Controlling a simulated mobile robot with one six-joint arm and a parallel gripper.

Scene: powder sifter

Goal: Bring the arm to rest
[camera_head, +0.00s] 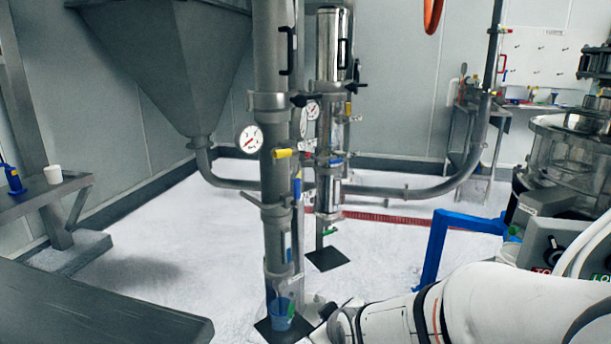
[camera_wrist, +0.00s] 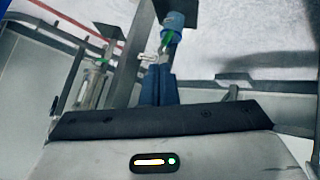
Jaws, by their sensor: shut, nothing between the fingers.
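My white arm (camera_head: 470,305) reaches in from the lower right of the head view, its far end at the bottom edge near the front pipe. The gripper itself does not show clearly there. In the wrist view my gripper (camera_wrist: 158,72) shows as two dark blue fingers close together, shut and with nothing between them. A blue cup (camera_head: 281,312) stands on a dark plate under the front vertical pipe. A blue cup-like thing also shows beyond the fingertips in the wrist view (camera_wrist: 174,20); I cannot tell whether the fingers touch it.
The front steel pipe (camera_head: 272,110) with a gauge (camera_head: 248,139) stands close to my arm. A blue frame (camera_head: 437,245) and the sifter machine (camera_head: 570,160) are at the right. A grey bench (camera_head: 100,300) is at the lower left. White floor lies open between.

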